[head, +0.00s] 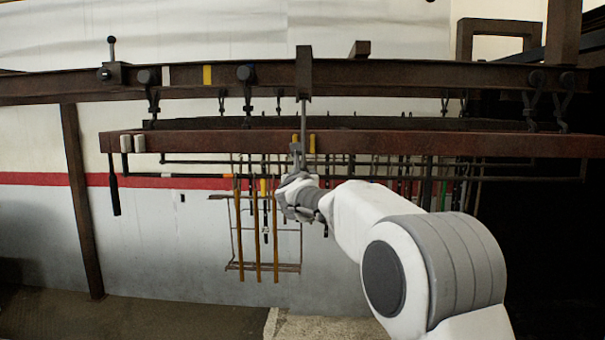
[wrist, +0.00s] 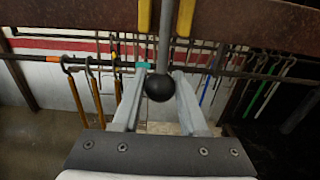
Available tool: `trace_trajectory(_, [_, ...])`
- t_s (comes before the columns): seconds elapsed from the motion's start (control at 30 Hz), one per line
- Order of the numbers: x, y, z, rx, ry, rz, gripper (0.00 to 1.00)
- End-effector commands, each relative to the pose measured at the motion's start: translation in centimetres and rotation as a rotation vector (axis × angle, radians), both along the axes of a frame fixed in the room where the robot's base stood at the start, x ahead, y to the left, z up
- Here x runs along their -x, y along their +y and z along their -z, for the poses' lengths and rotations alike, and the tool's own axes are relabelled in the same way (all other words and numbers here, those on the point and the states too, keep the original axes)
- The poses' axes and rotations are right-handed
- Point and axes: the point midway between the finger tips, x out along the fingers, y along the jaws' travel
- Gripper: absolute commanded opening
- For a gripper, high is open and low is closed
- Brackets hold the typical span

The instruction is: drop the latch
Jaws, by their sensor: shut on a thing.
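A grey vertical rod with a black ball knob (wrist: 160,86) comes down between two yellow marks on the front red-brown rail. In the head view the rod (head: 304,112) hangs from a brown bracket (head: 304,72) on the upper beam. My gripper (wrist: 160,78) is shut on the knob, one finger on each side; in the head view my gripper (head: 298,152) is just below the front rail, where it hides the knob. A small black block with an upright, black-topped handle (head: 111,58) stands on the upper beam at left. I cannot tell which part is the latch.
The front rail (head: 200,141) spans the view close above my gripper. Orange-handled tools (head: 257,235) hang just left of it, before a wire frame (head: 232,266). Several thin rods hang to the right. The floor (head: 180,315) below is open at left.

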Motion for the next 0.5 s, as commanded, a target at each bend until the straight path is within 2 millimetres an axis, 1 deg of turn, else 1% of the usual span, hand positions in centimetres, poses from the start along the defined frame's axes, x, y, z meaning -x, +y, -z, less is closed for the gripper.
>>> trace_trajectory(0.27, [-1.3, -0.1, 0.1, -0.001, 0.000, 0.000, 0.11])
trace_trajectory(0.5, [-3.7, -0.1, 0.1, -0.001, 0.001, 0.000, 0.11])
